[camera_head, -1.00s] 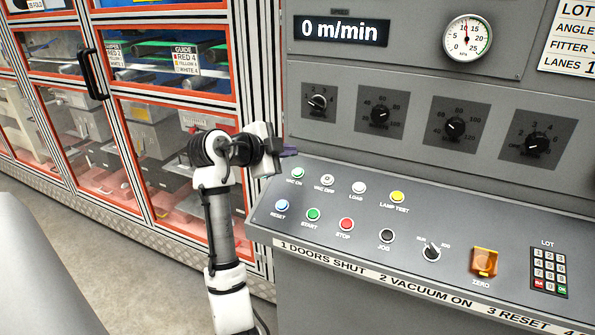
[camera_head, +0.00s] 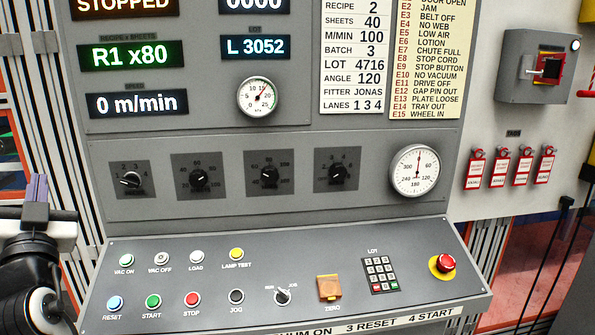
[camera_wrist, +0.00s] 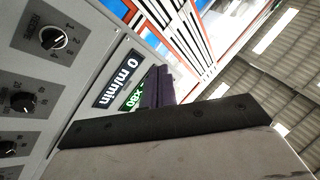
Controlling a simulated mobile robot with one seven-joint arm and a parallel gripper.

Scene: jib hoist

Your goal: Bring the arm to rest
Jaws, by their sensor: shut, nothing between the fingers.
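My arm stands at the far left of the head view, in front of the left end of the control panel. My gripper (camera_head: 37,187) points upward there, its purple fingers shut with nothing between them. In the wrist view the fingers (camera_wrist: 157,88) show close together, with the panel behind them and to the left. The gripper appears apart from the panel.
The sloped button desk (camera_head: 330,250) carries several push buttons, a keypad (camera_head: 380,274) and a red emergency stop (camera_head: 444,263). Four-digit displays, knobs and a dial (camera_head: 414,171) sit above.

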